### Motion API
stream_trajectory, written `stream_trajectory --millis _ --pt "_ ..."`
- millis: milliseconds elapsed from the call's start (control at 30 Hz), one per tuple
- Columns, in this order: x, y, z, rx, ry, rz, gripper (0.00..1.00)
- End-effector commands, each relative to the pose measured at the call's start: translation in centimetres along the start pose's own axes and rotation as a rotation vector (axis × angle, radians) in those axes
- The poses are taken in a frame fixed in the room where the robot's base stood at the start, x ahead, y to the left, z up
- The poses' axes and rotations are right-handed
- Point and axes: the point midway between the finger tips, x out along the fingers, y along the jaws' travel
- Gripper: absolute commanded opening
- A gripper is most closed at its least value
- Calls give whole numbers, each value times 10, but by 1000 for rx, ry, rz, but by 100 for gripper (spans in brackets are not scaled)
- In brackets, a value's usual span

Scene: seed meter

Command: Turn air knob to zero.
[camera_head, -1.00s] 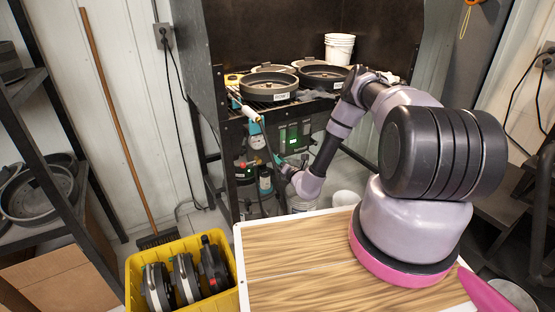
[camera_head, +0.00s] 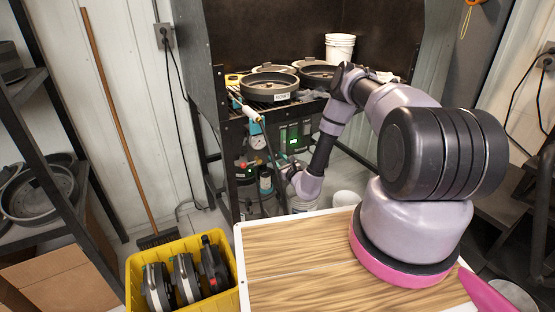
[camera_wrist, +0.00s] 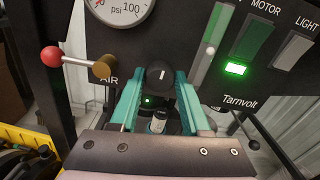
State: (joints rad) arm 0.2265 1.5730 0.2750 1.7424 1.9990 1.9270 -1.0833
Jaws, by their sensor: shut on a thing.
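The black round knob (camera_wrist: 159,74) on the dark panel shows in the wrist view, with its white pointer mark upright. My gripper (camera_wrist: 160,84) has its teal fingers on either side of the knob, shut on it. The label AIR (camera_wrist: 109,80) is left of the fingers, beside a brass valve fitting (camera_wrist: 102,67) with a red ball lever. In the head view my gripper (camera_head: 279,161) is at the front panel under the bench, too small to show its grip, and the knob cannot be made out there.
The psi gauge (camera_wrist: 122,8) is above left of the knob. A yellow crate (camera_head: 137,270) stands at the lower left. Dark pans (camera_head: 269,88) lie on the bench.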

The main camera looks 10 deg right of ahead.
Motion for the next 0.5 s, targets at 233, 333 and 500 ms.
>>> stream_trajectory --millis 233,333,500 --pt "-2 0 -2 -65 5 1 0" --pt "-2 0 -2 -75 5 1 0" --pt "-2 0 -2 -79 5 1 0"
